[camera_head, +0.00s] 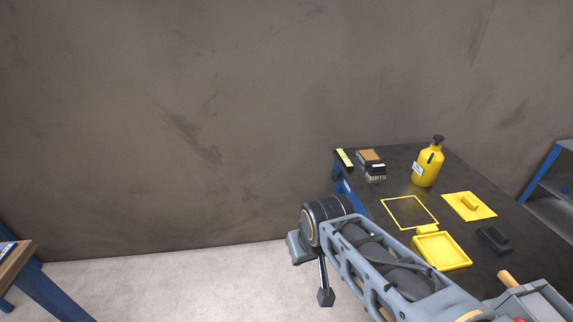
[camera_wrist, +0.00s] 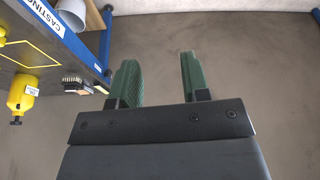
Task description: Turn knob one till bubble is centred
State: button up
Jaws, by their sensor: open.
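My gripper (camera_wrist: 159,62) is open in the wrist view. Its two green fingers stand apart with nothing between them and bare wall and floor beyond. The table edge is to their left. In the head view, a small yellow-green bar (camera_head: 344,157) lies at the far left corner of the dark table; it may be a spirit level, but it is too small to show a bubble. I cannot pick out knob one in either view. In the head view my arm covers part of the table's near left side, and I cannot make out the gripper's fingers there.
The dark table (camera_head: 405,165) bears a yellow bottle (camera_head: 427,166), a brown-topped block (camera_head: 369,157), a bristled brush (camera_head: 376,174), a yellow plate with a grip (camera_head: 469,205), a yellow tray (camera_head: 441,251) and a black block (camera_head: 493,239). Blue-framed furniture stands at both sides. Floor left of my arm is clear.

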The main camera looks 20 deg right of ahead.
aim_at(335, 175)
jog(key=u, duration=0.1)
jog(key=i, duration=1.6)
jog(key=z, duration=0.25)
